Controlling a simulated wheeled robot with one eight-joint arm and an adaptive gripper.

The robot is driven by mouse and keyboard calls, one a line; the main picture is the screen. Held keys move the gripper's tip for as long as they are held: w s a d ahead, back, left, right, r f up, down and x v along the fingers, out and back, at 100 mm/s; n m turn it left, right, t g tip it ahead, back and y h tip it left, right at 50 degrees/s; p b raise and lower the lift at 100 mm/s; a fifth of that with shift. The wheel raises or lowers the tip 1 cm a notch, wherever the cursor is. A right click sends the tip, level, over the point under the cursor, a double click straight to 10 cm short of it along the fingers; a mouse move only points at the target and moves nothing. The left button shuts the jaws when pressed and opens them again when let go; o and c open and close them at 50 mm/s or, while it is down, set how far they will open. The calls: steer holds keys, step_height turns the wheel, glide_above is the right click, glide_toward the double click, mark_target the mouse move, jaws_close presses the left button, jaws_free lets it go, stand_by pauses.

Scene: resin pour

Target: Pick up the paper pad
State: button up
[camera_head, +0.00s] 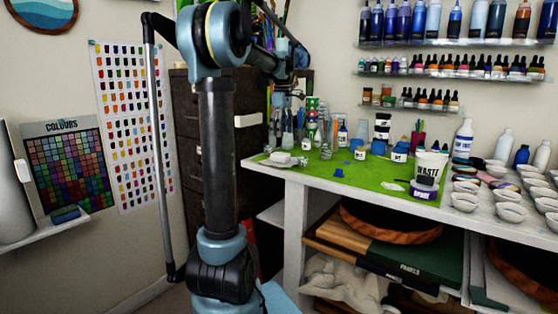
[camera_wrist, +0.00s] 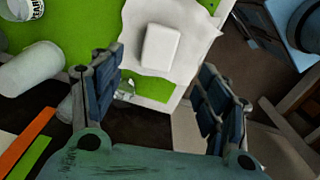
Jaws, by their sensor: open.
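A small white rounded block that looks like the paper pad (camera_wrist: 161,48) lies on a white crumpled sheet (camera_wrist: 195,22) at the table's edge in the wrist view. In the head view the pad (camera_head: 281,158) is at the left end of the green-topped table. My gripper (camera_wrist: 160,72) is open and empty. Its two blue-padded fingers stand apart, one on each side of the pad in the picture, with the pad beyond the fingertips. I see no contact between fingers and pad.
The green mat (camera_head: 330,172) covers the table's left part. Paint pots, brushes and a waste cup (camera_head: 431,165) stand farther right and back. White bowls (camera_head: 465,202) fill the right side. In the wrist view a white cylinder (camera_wrist: 32,70) lies left of my fingers.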

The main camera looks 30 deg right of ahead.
glide_above(282, 154)
step_height(282, 154, down, 5)
steer(key=shift+w+r, duration=0.1)
steer(key=shift+w, duration=0.05)
steer(key=shift+d+f, duration=0.15)
steer(key=shift+f, duration=2.5)
steer(key=c, duration=0.9)
